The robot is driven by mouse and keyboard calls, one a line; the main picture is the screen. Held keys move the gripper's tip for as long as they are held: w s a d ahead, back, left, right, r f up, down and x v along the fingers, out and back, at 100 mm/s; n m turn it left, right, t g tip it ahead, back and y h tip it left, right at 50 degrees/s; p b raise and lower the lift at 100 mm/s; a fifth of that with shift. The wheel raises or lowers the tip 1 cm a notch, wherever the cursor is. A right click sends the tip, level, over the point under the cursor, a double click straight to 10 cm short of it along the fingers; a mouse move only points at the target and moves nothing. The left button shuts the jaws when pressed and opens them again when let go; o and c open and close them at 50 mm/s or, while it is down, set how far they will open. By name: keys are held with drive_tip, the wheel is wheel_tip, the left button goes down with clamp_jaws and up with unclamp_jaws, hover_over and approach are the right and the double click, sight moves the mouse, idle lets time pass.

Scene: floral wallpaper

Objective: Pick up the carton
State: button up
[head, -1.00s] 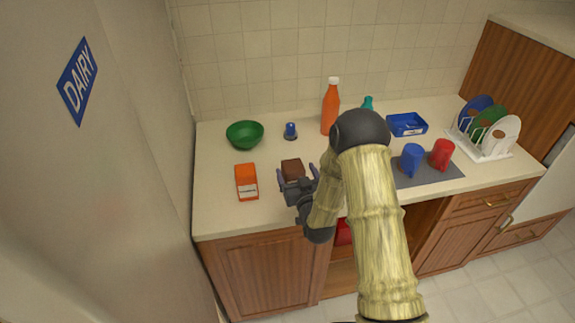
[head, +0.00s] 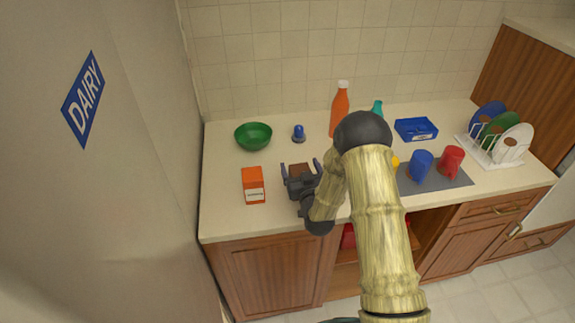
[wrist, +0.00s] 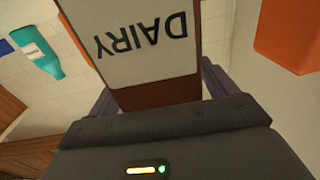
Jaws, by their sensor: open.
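A brown carton (head: 301,169) stands on the counter, partly hidden behind my gripper (head: 300,167). In the wrist view the brown carton (wrist: 160,93) fills the middle, and its white panel reads DAIRY upside down. My gripper is open, with one finger on each side of the brown carton; I cannot tell whether they touch it. An orange carton (head: 253,184) with a white label stands left of my gripper. An orange surface (wrist: 288,35) also shows at the right of the wrist view.
A green bowl (head: 253,136) and a small blue item (head: 298,134) sit behind. An orange bottle (head: 340,111), blue tray (head: 415,129), blue mug (head: 420,166), red mug (head: 451,162) and dish rack (head: 488,150) are farther right. A DAIRY sign (head: 83,98) is on the left surface.

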drive_tip(key=c, duration=1.3)
drive_tip(key=r+p, duration=0.1)
drive_tip(key=r, duration=0.1)
drive_tip(key=r+p, duration=0.2)
drive_tip(key=r, duration=0.1)
drive_tip(key=w+r+p, duration=0.1)
drive_tip(key=r, duration=0.2)
drive_tip(key=shift+a+r, duration=0.25)
drive_tip(key=shift+s+r+p, duration=0.15)
drive_tip(key=shift+r+p, duration=0.15)
drive_tip(key=shift+r, duration=0.2)
drive_tip(key=shift+f, duration=0.1)
